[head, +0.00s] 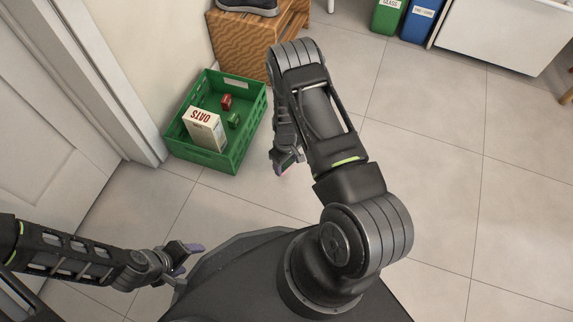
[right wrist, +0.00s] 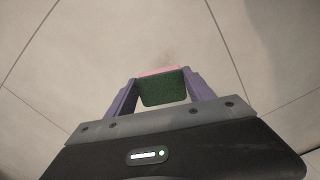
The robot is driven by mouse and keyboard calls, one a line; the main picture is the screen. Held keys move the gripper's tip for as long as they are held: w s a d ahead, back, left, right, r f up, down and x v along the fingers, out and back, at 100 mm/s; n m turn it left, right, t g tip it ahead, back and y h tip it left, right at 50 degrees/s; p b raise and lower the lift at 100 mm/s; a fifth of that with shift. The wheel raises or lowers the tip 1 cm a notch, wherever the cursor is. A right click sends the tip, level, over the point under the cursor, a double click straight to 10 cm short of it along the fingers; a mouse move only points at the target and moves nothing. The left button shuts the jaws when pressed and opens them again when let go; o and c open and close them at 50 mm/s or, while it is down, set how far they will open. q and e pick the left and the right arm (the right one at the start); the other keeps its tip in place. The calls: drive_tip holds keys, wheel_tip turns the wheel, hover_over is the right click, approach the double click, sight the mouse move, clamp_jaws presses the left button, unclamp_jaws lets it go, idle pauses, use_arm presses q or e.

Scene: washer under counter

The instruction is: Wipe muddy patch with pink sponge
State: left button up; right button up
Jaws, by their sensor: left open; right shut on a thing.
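My right gripper (head: 287,163) is low over the tiled floor in the head view, partly hidden by its own arm. In the right wrist view its purple fingers (right wrist: 163,95) are shut on the pink sponge (right wrist: 160,71), whose dark green side faces the camera. Only a small bit of pink shows in the head view. A faint brownish smudge, perhaps the muddy patch (right wrist: 166,54), shows on the floor just beyond the sponge. I cannot tell whether the sponge touches the floor. My left gripper (head: 190,259) is open and empty at lower left.
A green crate (head: 213,163) holding an oats box (head: 204,129) and small items stands on the floor left of my right arm. A wooden cabinet (head: 240,48) with shoes is behind it. Green (head: 388,14) and blue bins (head: 420,20) stand at the back. Floor on the right is clear.

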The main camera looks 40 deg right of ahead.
drive_tip(key=shift+s+f, duration=0.2)
